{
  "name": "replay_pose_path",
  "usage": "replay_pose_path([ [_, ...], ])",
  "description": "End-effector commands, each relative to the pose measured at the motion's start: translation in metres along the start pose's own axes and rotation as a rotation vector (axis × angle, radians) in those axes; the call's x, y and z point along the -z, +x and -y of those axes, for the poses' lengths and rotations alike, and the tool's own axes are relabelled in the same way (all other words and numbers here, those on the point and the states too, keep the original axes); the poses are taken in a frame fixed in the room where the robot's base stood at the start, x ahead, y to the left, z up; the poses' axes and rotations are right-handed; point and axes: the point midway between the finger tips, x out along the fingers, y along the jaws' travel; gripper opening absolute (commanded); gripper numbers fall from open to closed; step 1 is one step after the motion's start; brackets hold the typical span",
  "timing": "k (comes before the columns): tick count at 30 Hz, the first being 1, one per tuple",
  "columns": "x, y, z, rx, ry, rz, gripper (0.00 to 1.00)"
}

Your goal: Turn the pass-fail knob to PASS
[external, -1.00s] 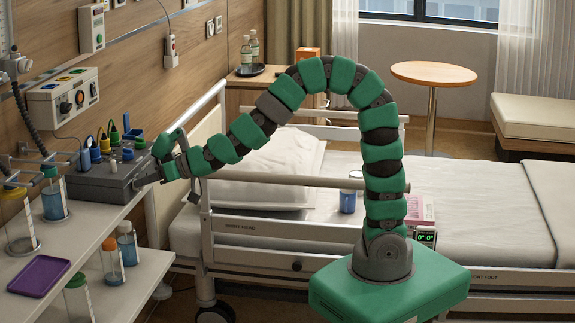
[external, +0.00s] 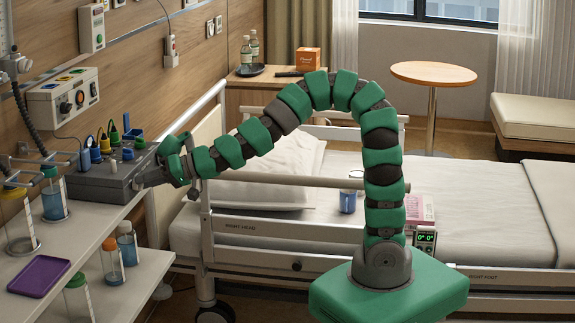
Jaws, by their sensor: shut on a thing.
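The grey box (external: 103,182) stands on the white shelf at the left, with colored plugs and small parts on its top. My gripper (external: 152,176) is at the right-hand face of this box. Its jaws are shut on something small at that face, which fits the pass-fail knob. The knob itself is hidden by the jaws, so its pointer and the PASS and FAIL marks cannot be read.
A wall unit (external: 62,97) with a black knob hangs above. The bed rail (external: 300,179) runs below my arm.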

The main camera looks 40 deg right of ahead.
Motion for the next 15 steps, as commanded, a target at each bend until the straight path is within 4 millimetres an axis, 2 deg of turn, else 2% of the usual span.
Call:
replay_pose_path([
  [8, -0.0002, 0.0002, -0.0016, -0.003, 0.002, 0.001, 0.03],
  [9, -0.0002, 0.0002, -0.0017, -0.003, 0.002, 0.001, 0.37],
  [10, -0.0002, 0.0001, -0.0015, -0.003, 0.002, 0.001, 0.45],
  [15, -0.0002, 0.0001, -0.001, -0.002, 0.001, 0.001, 0.47],
])
